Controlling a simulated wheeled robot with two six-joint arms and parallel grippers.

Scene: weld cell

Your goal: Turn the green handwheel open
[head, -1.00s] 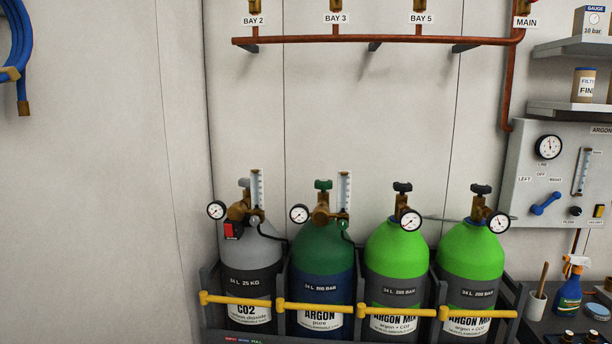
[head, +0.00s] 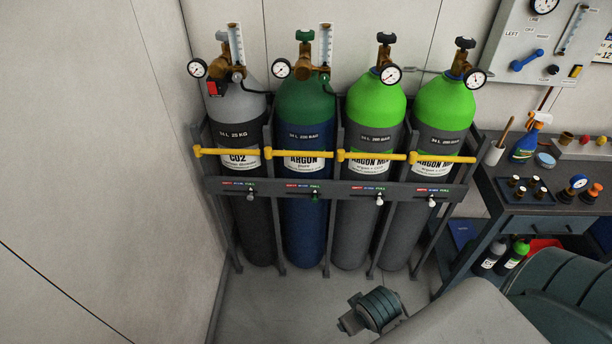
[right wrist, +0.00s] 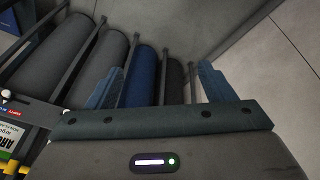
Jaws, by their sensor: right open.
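The green handwheel (head: 304,37) tops the brass valve of the pure argon cylinder (head: 307,97), second from left in the rack. That cylinder has a dark green shoulder and a blue body, with a round gauge (head: 281,68) at its left and a clear flow tube (head: 325,44) at its right. My right gripper (right wrist: 160,88) is open in the right wrist view, with nothing between its fingers and the lower cylinder bodies beyond. In the head view my right arm is low in front of the rack, well below the handwheel. My left gripper is not in view.
The grey CO2 cylinder (head: 237,100) and two bright green argon mix cylinders (head: 376,98) flank it. Yellow bars (head: 313,154) cross the front of the rack (head: 340,188). A bench (head: 540,196) stands at the right. The wall is at the left.

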